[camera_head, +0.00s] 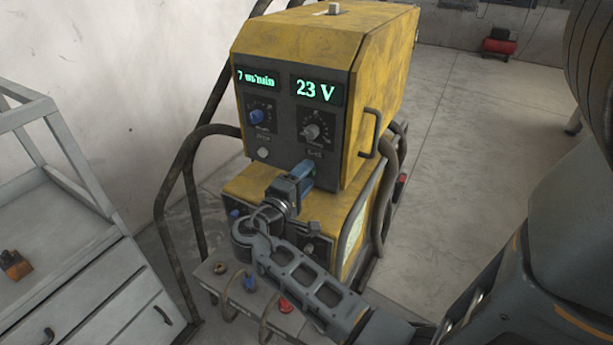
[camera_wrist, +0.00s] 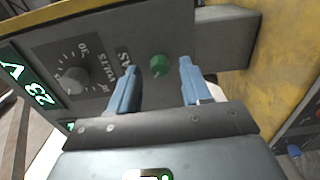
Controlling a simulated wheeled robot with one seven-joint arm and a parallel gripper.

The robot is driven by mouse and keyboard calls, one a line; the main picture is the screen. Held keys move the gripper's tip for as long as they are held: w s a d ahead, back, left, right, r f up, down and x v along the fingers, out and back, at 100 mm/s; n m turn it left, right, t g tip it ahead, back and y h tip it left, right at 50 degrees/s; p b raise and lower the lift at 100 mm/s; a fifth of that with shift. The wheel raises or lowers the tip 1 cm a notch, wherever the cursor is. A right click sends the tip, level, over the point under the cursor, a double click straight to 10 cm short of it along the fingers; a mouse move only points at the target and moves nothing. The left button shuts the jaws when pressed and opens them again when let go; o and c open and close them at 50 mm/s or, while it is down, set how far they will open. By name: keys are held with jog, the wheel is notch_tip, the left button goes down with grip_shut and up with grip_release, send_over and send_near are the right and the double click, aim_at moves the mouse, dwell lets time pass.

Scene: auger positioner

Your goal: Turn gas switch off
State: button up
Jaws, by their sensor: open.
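The yellow welding machine (camera_head: 320,50) stands upright with a dark grey front panel. In the wrist view, a small round green switch (camera_wrist: 159,66) sits on that panel beside a partly covered label that appears to read GAS. My gripper (camera_head: 304,172) is at the lower right of the upper panel in the head view, where it hides the switch. In the wrist view, my gripper's blue fingers (camera_wrist: 157,75) are open, one on each side of the green switch. I see a gap on both sides, and nothing is held.
A grey volts knob (camera_wrist: 75,80) is close to the left finger in the wrist view. The displays read 23 V (camera_head: 317,90) and a wire-speed value. A handle (camera_head: 371,133) and thick cables (camera_head: 393,165) are on the right. A grey cabinet (camera_head: 75,250) stands left.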

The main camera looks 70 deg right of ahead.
jog(key=b+v, duration=0.1)
jog(key=v, duration=0.5)
jog(key=shift+a, duration=0.35)
jog(key=shift+w, duration=0.1)
